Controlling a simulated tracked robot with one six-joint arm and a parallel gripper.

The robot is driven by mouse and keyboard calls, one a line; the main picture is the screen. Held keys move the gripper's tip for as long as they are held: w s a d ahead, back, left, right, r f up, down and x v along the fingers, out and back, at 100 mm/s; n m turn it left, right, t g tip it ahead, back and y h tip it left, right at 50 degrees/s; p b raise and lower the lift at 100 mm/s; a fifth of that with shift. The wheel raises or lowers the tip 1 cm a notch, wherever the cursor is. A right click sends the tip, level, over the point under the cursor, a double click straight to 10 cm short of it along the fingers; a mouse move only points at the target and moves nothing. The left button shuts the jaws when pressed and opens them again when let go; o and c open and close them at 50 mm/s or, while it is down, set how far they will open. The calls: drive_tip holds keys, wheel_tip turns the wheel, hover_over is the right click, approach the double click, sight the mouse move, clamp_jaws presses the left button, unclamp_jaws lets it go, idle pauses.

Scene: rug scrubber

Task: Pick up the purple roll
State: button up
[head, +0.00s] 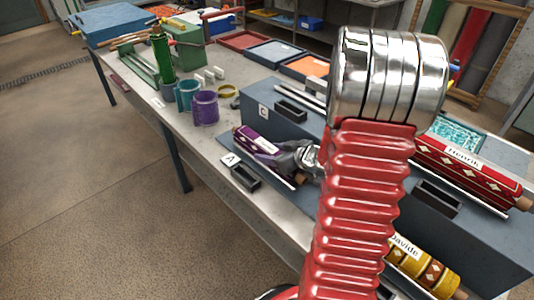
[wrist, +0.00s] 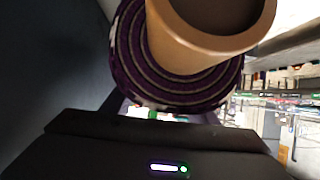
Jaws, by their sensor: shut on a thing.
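The purple roll (head: 247,136) with a white label lies lengthwise beside the blue-grey block, near the card marked A. My gripper (head: 282,154) is shut on the roll at its right part, and the jaws cover that part in the head view. In the wrist view the purple roll (wrist: 128,62) fills the top, its wound layers and tan cardboard core (wrist: 195,42) facing the camera. I cannot tell whether the roll still touches its support.
A red roll (head: 465,170) lies on the upper right step and a yellow roll (head: 425,268) at lower right. A black holder (head: 245,177) sits by card A (head: 230,160).

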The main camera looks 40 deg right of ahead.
sight(270, 148)
drive_tip(key=shift+r, duration=0.1)
drive_tip(key=shift+r, duration=4.95)
drive_tip(key=w+a+m+h, duration=0.1)
drive_tip(key=w+a, duration=0.5)
drive_tip(key=a, duration=0.3)
drive_tip(key=w+a, duration=0.5)
drive_tip(key=a, duration=0.4)
drive_tip(key=a+f, duration=0.4)
drive_tip(key=a, duration=0.3)
drive_tip(key=shift+s+a+m+h, duration=0.15)
drive_tip(key=shift+a+m+h, duration=0.15)
drive_tip(key=shift+f, duration=0.15)
